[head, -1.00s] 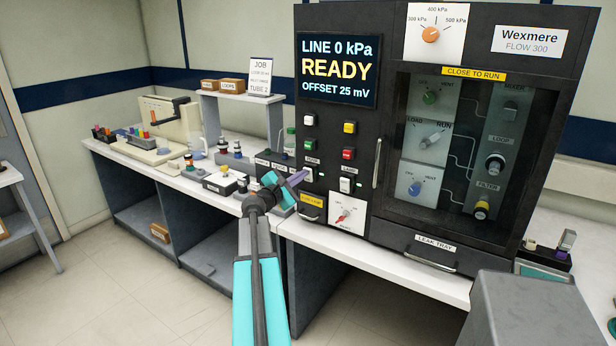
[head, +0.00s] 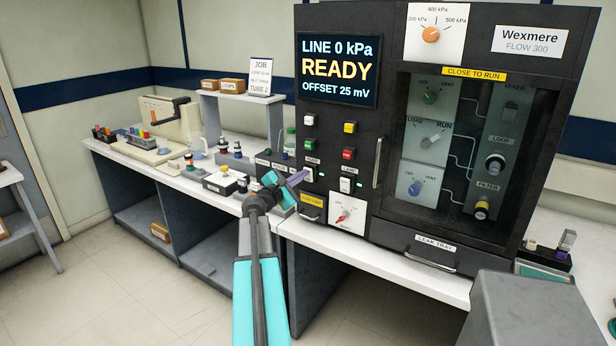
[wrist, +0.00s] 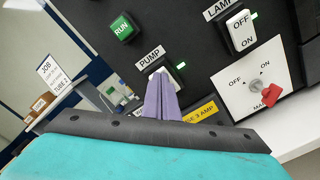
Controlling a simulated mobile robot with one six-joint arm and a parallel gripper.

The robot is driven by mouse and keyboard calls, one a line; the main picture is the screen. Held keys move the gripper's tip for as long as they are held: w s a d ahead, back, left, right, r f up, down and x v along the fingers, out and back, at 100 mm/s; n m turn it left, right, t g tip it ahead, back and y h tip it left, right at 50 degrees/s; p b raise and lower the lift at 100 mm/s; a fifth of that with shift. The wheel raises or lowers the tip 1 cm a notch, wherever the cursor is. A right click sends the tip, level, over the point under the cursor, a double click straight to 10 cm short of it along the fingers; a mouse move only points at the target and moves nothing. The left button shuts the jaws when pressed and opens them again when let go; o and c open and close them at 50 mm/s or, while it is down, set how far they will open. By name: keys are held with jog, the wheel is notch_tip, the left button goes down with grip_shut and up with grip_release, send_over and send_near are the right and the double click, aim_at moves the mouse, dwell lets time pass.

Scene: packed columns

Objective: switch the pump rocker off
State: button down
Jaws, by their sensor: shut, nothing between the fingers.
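The pump rocker is a white switch (wrist: 172,72) under the PUMP label (wrist: 152,57) on the dark panel. In the wrist view my gripper (wrist: 160,76) lies over most of it, so its set position is hidden. A green light (wrist: 181,65) glows beside it. In the head view the white rocker (head: 308,170) shows just past the fingertips. My gripper (head: 302,176) has purple fingers, shut and empty, pointing at the rocker. The tips are at or very near it; I cannot tell whether they touch.
A white lamp rocker (wrist: 240,30) is to the right, with a rotary switch with a red handle (wrist: 268,92) below it. A green RUN button (wrist: 124,27) is above. The glass-fronted cabinet (head: 470,130) stands further right. Bench items (head: 232,155) are on the left.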

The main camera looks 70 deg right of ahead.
jog(key=shift+s+d, duration=0.1)
jog(key=shift+d, duration=0.4)
dwell(0.8)
jog(key=shift+a, duration=0.15)
jog(key=b+v, duration=0.1)
jog(key=v, duration=0.5)
jog(key=shift+a, duration=0.35)
dwell(0.5)
jog(key=shift+w, duration=0.25)
